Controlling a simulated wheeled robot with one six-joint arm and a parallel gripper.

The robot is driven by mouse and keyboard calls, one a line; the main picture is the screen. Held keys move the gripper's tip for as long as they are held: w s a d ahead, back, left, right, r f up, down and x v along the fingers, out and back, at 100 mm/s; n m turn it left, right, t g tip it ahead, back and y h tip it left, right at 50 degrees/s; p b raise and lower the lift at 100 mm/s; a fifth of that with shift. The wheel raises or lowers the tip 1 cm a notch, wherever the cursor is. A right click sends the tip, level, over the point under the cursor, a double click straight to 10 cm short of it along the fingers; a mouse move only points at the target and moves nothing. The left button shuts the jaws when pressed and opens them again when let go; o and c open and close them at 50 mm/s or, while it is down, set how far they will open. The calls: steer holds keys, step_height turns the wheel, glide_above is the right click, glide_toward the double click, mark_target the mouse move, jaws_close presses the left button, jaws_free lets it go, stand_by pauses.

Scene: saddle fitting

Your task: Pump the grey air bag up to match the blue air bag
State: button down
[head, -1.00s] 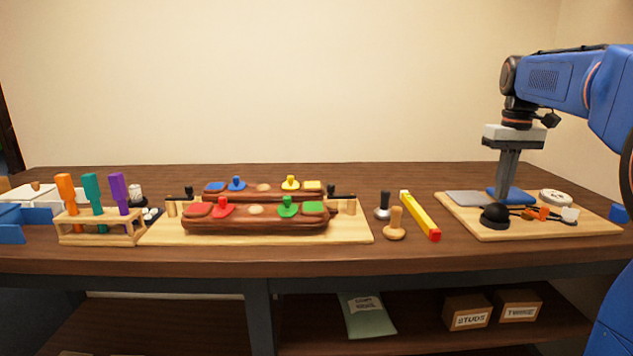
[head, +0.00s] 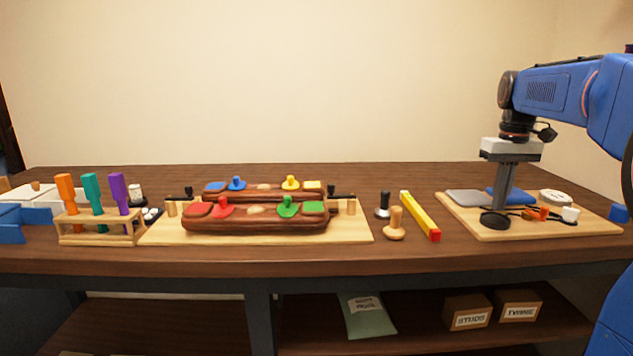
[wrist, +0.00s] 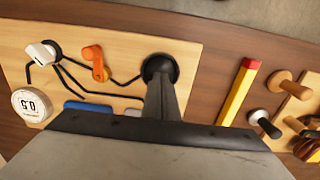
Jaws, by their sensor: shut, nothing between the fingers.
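The grey air bag (head: 464,197) lies on the pale board (head: 487,235) at the right. The blue air bag (head: 522,197) lies to its right and looks a little thicker. A black pump bulb (head: 495,222) at the board's front looks squashed flat. My gripper (head: 497,210) is shut and points down, its fingertips pressed on the bulb. The wrist view shows the bulb (wrist: 160,66) right at the fingertips, with slivers of the blue bag (wrist: 88,106) and the grey bag (wrist: 132,112); my gripper body hides the rest.
Black hoses join an orange lever (wrist: 93,60), a white piece (wrist: 42,52) and a round gauge (wrist: 31,104), whose reading is unclear.

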steer(key=shift+r, duration=1.5)
steer(key=shift+f, duration=0.15)
steer(key=shift+f, duration=1.35)
steer(key=shift+r, duration=1.5)
steer(key=shift+f, duration=0.2)
